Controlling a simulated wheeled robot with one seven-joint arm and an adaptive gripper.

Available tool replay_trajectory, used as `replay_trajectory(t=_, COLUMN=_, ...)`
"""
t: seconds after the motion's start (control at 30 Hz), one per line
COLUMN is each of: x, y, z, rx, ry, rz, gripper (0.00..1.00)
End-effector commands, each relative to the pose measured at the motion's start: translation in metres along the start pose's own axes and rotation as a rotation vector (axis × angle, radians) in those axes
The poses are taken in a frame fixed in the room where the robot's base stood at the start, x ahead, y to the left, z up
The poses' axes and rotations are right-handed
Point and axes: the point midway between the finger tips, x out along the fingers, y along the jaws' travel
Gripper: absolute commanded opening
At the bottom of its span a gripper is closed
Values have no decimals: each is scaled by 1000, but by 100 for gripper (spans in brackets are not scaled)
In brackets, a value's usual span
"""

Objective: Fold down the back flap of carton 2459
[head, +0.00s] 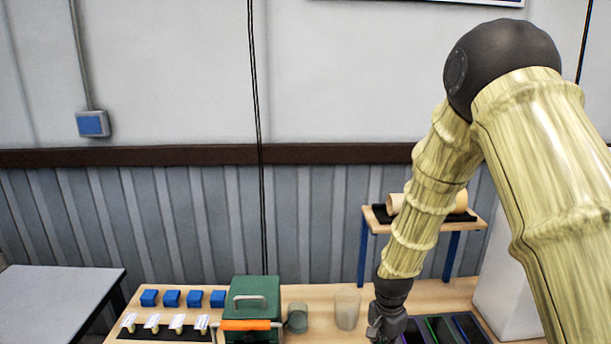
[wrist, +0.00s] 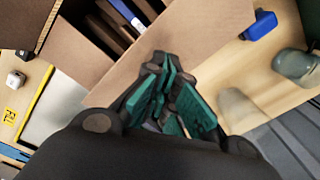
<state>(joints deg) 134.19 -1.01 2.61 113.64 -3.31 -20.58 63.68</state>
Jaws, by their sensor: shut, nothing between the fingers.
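In the wrist view an open brown cardboard carton (wrist: 75,45) lies at the top left, with dark and blue flat items inside. A broad brown flap (wrist: 205,35) extends from it across the upper middle. My gripper (wrist: 165,72) has teal finger pads and is shut and empty. Its fingertips overlap the flap in the picture; I cannot tell whether they touch it. No number is readable on the carton. In the head view my gripper (head: 387,320) is low, at the table's front, with its fingertips out of frame; the carton does not show there.
A green case (head: 253,300), a grey-green cup (head: 297,317) and a clear cup (head: 347,309) stand left of my gripper. Several blue blocks (head: 172,298) sit farther left. A small raised shelf (head: 375,223) stands behind. A dark divided tray (head: 465,328) is to the right.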

Motion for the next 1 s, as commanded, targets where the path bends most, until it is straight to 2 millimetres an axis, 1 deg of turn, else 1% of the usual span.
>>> replay_trajectory(t=0.37, x=3, y=0, z=0, rx=0, ry=0, rz=0, gripper=0)
replay_trajectory(t=1.0, x=23, y=0, z=0, rx=0, ry=0, rz=0, gripper=0)
